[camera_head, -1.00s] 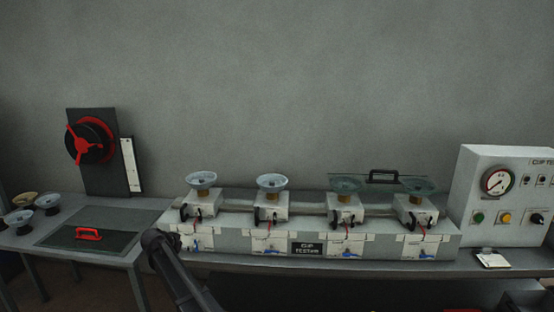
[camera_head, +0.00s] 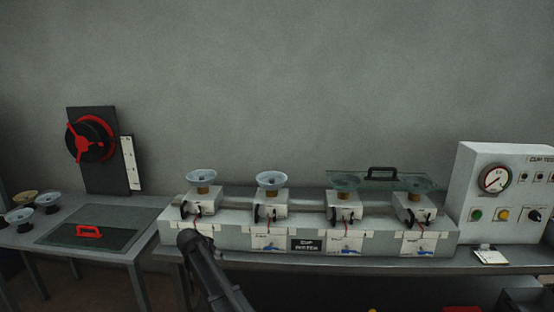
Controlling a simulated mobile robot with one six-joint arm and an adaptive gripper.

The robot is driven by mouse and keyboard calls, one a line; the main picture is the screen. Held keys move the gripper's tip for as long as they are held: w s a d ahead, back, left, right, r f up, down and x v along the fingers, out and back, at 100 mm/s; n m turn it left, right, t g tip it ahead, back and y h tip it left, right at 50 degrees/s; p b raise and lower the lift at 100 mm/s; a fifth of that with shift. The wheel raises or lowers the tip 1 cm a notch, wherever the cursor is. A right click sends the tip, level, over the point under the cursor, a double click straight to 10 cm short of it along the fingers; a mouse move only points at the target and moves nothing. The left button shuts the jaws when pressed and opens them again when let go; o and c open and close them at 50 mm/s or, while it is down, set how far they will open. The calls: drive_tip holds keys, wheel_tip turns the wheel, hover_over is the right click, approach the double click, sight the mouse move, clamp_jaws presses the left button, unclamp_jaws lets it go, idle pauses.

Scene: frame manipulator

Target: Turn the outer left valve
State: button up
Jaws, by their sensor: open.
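The cup tester, a long grey-white bench unit (camera_head: 225,236), carries several stations in a row. The outer left station (camera_head: 198,199) has a glass cup (camera_head: 201,176) on top and a black round fitting (camera_head: 184,210) at its left side. The blue valve handle low on this station's front is hidden behind my dark arm link. Blue handles further right still show, such as the inner left one (camera_head: 271,246). My gripper is not in view, so its distance to the valve cannot be told.
A gauge panel (camera_head: 505,195) with buttons stands at the right. A transparent cover with a black handle (camera_head: 382,173) is over the two right stations.

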drive_tip(key=s+d+f+g+b, duration=0.15)
drive_tip(key=s+d, duration=0.25)
drive_tip(key=d, duration=0.4)
drive_tip(key=s+d+f+n+g, duration=0.15)
drive_tip(key=s+d, duration=0.25)
drive_tip(key=d, duration=0.5)
drive_tip(key=s+d+f+m+g, duration=0.15)
drive_tip(key=s+d, duration=0.25)
drive_tip(key=d, duration=0.4)
drive_tip(key=s+d+f+n+g+y+b, duration=0.1)
drive_tip(key=s+d+f+n+g+y, duration=0.1)
drive_tip(key=s+d, duration=1.2)
drive_tip(key=s+y, duration=0.1)
drive_tip(key=s, duration=0.2)
drive_tip(key=shift+s+d+f+n+b, duration=0.2)
drive_tip(key=shift+f+n+b, duration=0.1)
drive_tip(key=shift+n, duration=0.1)
